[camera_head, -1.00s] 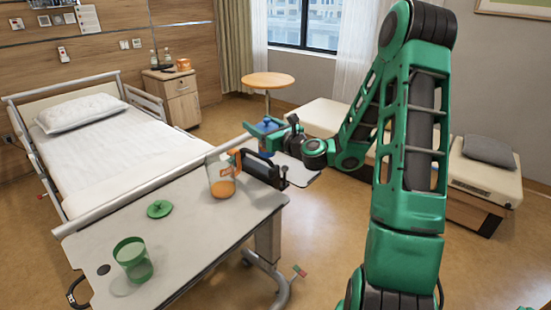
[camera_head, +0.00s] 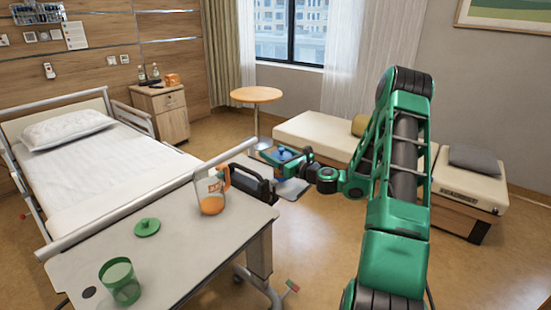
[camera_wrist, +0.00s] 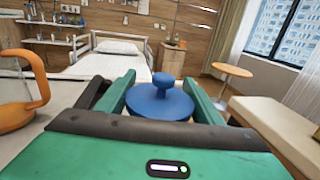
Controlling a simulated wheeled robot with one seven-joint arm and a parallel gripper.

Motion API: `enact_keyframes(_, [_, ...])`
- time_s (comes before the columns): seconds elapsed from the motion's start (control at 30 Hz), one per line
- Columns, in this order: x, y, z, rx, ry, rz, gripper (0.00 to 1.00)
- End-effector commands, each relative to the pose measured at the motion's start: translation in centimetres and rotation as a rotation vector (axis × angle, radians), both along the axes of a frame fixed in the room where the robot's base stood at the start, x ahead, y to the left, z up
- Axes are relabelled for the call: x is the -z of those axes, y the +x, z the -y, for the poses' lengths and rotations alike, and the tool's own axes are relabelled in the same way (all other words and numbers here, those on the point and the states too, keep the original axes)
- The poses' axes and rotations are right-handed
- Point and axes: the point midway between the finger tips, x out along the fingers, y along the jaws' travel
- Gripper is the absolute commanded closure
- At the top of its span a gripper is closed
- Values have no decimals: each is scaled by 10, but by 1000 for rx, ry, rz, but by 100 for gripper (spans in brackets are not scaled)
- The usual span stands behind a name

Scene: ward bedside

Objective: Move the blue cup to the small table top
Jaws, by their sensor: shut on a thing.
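The blue cup (camera_head: 285,154) is in my gripper (camera_head: 276,154), held in the air just right of the overbed table's far end. In the wrist view the gripper's green fingers (camera_wrist: 160,98) stand on either side of a round blue lid with a knob (camera_wrist: 162,88); the cup's body is hidden below it. The small table has a round wooden top (camera_head: 256,94) on a thin post and stands beyond the cup, near the window. Its bare top also shows at the right of the wrist view (camera_wrist: 232,69).
The overbed table (camera_head: 190,245) carries an orange-handled jug (camera_head: 210,195), a green lid (camera_head: 147,228) and a green cup (camera_head: 121,283). A bed (camera_head: 85,175) is at left, a bedside cabinet (camera_head: 165,115) behind. A long couch (camera_head: 310,135) stands right of the round table. Open floor lies between.

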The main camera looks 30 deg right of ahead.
Motion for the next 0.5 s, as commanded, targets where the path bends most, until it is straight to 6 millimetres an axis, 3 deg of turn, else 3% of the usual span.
enact_keyframes(0.17, [16,0,0,0,1,1,78])
enact_keyframes(0.5, [18,0,0,0,0,1,78])
